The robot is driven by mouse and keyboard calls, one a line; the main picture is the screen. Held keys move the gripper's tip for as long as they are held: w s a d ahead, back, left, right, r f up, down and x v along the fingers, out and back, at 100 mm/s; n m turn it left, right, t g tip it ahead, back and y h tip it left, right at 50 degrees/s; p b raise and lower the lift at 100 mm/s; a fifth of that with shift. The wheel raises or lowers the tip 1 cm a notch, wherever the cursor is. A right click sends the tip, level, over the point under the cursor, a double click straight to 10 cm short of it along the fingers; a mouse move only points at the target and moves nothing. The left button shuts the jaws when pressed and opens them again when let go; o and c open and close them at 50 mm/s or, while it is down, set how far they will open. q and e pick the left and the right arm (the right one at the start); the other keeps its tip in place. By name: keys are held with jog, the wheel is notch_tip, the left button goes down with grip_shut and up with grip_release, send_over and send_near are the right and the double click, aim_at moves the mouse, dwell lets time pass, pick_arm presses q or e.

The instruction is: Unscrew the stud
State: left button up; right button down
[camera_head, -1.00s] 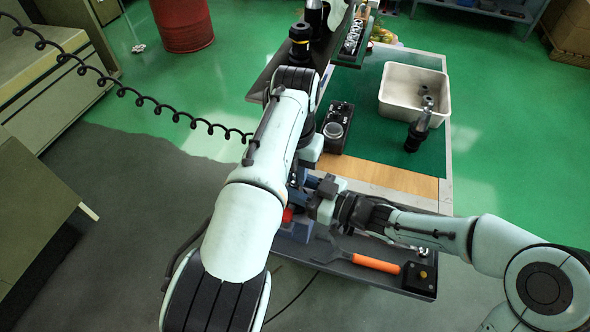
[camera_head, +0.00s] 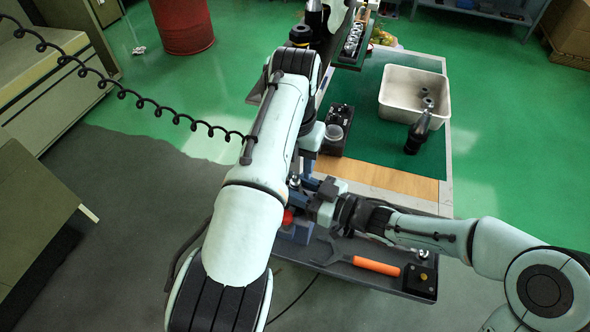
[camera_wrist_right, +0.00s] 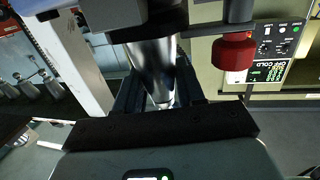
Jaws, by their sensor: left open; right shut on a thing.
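In the right wrist view a shiny silver tapered holder (camera_wrist_right: 154,62) narrows toward its small end, where the stud (camera_wrist_right: 163,102) sits between the dark fingers of my right gripper (camera_wrist_right: 160,92). My right gripper (camera_head: 322,200) is shut on the stud at the fixture on the cart's near tray; finger contact is partly hidden. My left gripper (camera_head: 303,182) is open, beside the fixture and close to the right gripper. My left forearm hides much of it and of the holder in the head view.
A red knob (camera_head: 287,217) is beside the fixture. An orange-handled wrench (camera_head: 375,265) lies on the near tray. A white bin (camera_head: 390,112) with small dark parts and a black tool holder (camera_head: 416,135) stand on the green mat. A black device (camera_head: 337,130) is left of them.

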pick_arm(q)
jog(key=shift+r, duration=0.6)
jog(key=shift+c, duration=0.4)
pick_arm(e)
jog(key=shift+f, duration=0.1)
pick_arm(q)
jog(key=m, duration=0.4)
jog(key=shift+r, duration=0.15)
jog(key=m, duration=0.4)
jog(key=shift+r+m, duration=0.2)
jog(key=shift+m, duration=0.2)
jog(key=m, duration=0.4)
jog(key=shift+r+m, duration=0.15)
jog(key=shift+m, duration=0.15)
jog(key=m, duration=0.6)
jog(key=shift+r+m, duration=0.3)
jog(key=shift+m, duration=0.1)
jog(key=m, duration=0.4)
jog(key=shift+r+m, duration=0.15)
jog(key=shift+m, duration=0.15)
jog(key=m, duration=0.4)
jog(key=shift+r, duration=0.2)
jog(key=m, duration=0.4)
jog(key=shift+r+m, duration=0.2)
jog(key=shift+m, duration=0.2)
jog(key=m, duration=0.6)
jog(key=shift+r, duration=0.25)
jog(key=shift+m, duration=0.3)
jog(key=shift+f, duration=4)
